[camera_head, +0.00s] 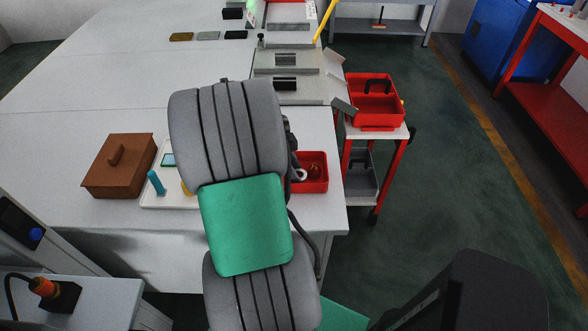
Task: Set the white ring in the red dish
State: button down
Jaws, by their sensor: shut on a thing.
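The red dish (320,187) is a square, low-walled red container near the right edge of the white table, just right of my arm. Its left part is hidden by my arm. A small dark-red round shape (315,170) shows inside it. The white ring (300,175) shows partly at the dish's left side, right against my gripper (293,168). My gripper is mostly hidden behind my arm; only a dark edge shows. It is shut on the white ring. I cannot tell whether the ring touches the dish.
Left of my arm are a brown lidded box (118,168) and a white tray (160,200) with a blue cylinder (156,182). Grey fixtures (288,75) stand behind.

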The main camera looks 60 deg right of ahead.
jog(key=c, duration=1.1)
grip_release()
jog(key=shift+f, duration=0.1)
jog(key=shift+c, duration=0.2)
jog(key=shift+r+p, duration=0.35)
jog(key=shift+p, duration=0.05)
jog(key=v, duration=1.2)
jog(key=w+a+n+t+h, duration=0.1)
jog(key=w+a+n+t, duration=0.2)
jog(key=w+a+n, duration=0.75)
jog(key=a+n+t+y, duration=0.3)
jog(key=a+n+t, duration=0.1)
jog(key=a+n, duration=1.6)
jog(key=a+f, duration=0.1)
jog(key=a, duration=0.3)
jog(key=shift+a+t, duration=0.3)
jog(key=shift+t, duration=0.1)
